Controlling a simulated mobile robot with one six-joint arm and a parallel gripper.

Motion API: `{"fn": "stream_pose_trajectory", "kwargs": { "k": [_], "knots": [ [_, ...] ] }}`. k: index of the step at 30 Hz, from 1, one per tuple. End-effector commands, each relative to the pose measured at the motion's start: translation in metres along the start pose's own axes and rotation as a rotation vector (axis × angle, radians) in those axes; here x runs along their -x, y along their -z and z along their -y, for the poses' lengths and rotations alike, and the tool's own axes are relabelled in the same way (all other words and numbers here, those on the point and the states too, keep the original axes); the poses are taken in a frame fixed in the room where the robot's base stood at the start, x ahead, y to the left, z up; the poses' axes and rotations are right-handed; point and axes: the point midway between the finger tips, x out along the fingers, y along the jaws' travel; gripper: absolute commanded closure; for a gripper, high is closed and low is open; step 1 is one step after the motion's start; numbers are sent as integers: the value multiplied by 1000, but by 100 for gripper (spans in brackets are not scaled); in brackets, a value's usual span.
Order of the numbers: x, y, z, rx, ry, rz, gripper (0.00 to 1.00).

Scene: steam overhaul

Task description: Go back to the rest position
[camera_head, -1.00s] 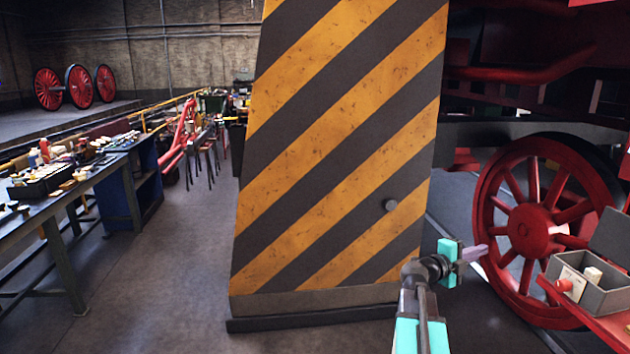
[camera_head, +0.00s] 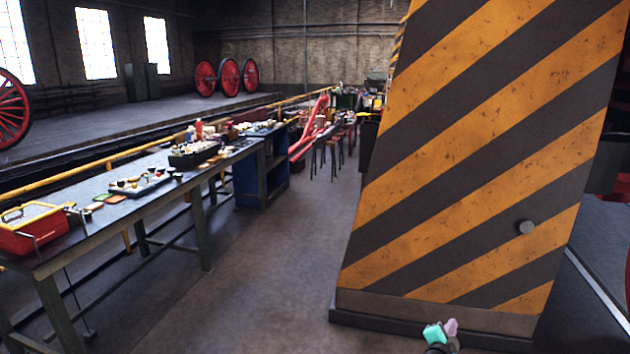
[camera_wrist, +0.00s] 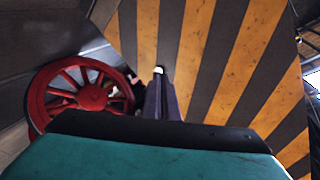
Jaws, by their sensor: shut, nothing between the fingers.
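My gripper (camera_head: 451,327) shows at the bottom edge of the head view, low in front of the striped pillar's foot. Only its tip and a teal part are in frame; the rest of the arm is out of view. In the wrist view my gripper (camera_wrist: 160,95) has its dark fingers together, with nothing between them. It points toward the yellow and black striped pillar (camera_head: 480,150), which also fills much of the wrist view (camera_wrist: 230,60).
A long workbench (camera_head: 150,212) with a red toolbox (camera_head: 30,232) and trays stands at left. Red trestles (camera_head: 312,128) stand beyond it. The grey floor (camera_head: 265,270) between bench and pillar is clear. A red spoked wheel (camera_wrist: 92,97) is left in the wrist view.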

Motion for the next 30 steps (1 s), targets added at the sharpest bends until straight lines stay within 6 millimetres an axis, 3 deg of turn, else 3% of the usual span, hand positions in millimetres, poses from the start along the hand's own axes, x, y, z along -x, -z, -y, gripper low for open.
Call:
{"fn": "stream_pose_trajectory", "kwargs": {
  "k": [1, 3, 8, 15, 24, 30],
  "knots": [
    [8, -27, -2, 33, 13, 56, 100],
    [18, -60, -4, 78, 31, 130, 100],
    [48, -134, -15, 184, 66, 304, 100],
    [108, -233, -46, 348, 104, 571, 100],
    [203, -328, -112, 576, 113, 920, 100],
    [274, -363, -172, 744, 81, 1163, 100]
  ]
}}
